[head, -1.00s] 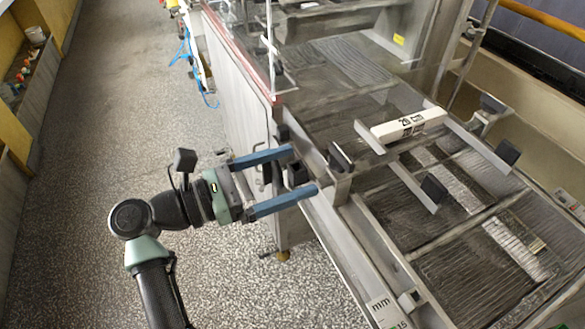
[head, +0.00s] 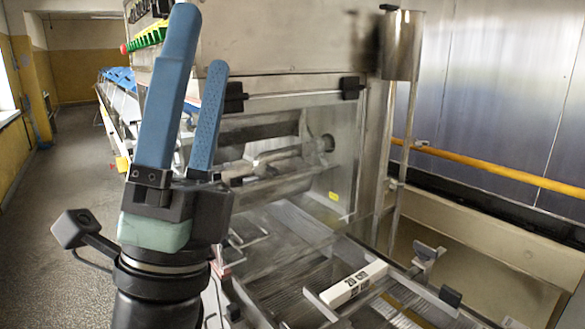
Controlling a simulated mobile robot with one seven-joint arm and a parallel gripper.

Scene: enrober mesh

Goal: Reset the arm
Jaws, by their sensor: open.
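My gripper (head: 198,75) stands upright close to the head camera, at the left of the view. Its two blue fingers point up and are apart, with nothing between them. The black wrist and green collar show below the fingers. My gripper is in front of the metal machine and hides part of its left side.
The enrober machine (head: 280,55) fills the middle, with a wire mesh belt (head: 285,225) below it. A white bar marked 20 cm (head: 353,284) lies across the frame at the lower right. A yellow rail (head: 490,172) runs at right. The floor (head: 60,190) at left is clear.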

